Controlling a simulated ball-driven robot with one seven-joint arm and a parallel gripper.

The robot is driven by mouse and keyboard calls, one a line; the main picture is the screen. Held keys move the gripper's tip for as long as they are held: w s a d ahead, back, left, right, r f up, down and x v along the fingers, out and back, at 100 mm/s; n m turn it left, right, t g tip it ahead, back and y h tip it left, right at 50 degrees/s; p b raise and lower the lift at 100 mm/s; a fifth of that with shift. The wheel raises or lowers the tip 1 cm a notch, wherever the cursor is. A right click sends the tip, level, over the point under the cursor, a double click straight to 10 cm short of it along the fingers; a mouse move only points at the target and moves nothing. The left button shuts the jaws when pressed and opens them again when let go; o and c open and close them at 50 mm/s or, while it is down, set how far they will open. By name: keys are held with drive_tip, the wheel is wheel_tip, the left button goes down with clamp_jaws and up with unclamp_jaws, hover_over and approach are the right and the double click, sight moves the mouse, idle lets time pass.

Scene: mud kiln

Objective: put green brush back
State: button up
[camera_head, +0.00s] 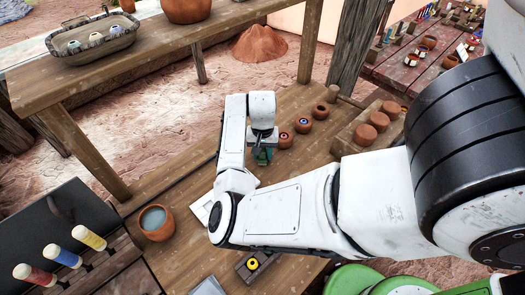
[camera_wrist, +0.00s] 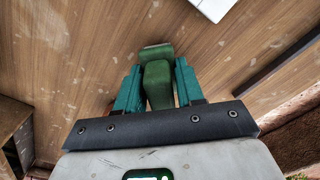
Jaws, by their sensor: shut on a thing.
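My gripper (camera_head: 262,155) hangs low over the wooden workbench (camera_head: 205,255), near its middle. In the wrist view, its two teal fingers (camera_wrist: 158,88) are closed on a green brush (camera_wrist: 158,82), of which a thick green block-like part shows between them. The brush's far end is hidden, and I cannot tell whether it touches the bench. A dark wooden rack (camera_head: 112,266) at the lower left holds brushes with a red handle (camera_head: 36,275), a blue handle (camera_head: 63,257) and a yellow handle (camera_head: 89,237).
A clay pot with grey liquid (camera_head: 156,222) stands between the rack and my arm. Small clay cups (camera_head: 302,125) stand right of my gripper. A small block with a yellow piece (camera_head: 251,264) lies at the front.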

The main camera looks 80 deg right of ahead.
drive_tip(key=shift+f, duration=0.2)
drive_tip(key=o, duration=1)
drive_tip(key=shift+r, duration=0.1)
wheel_tip(320, 180, up, 12)
drive_tip(key=shift+r+b, duration=0.15)
drive_tip(key=shift+b, duration=0.5)
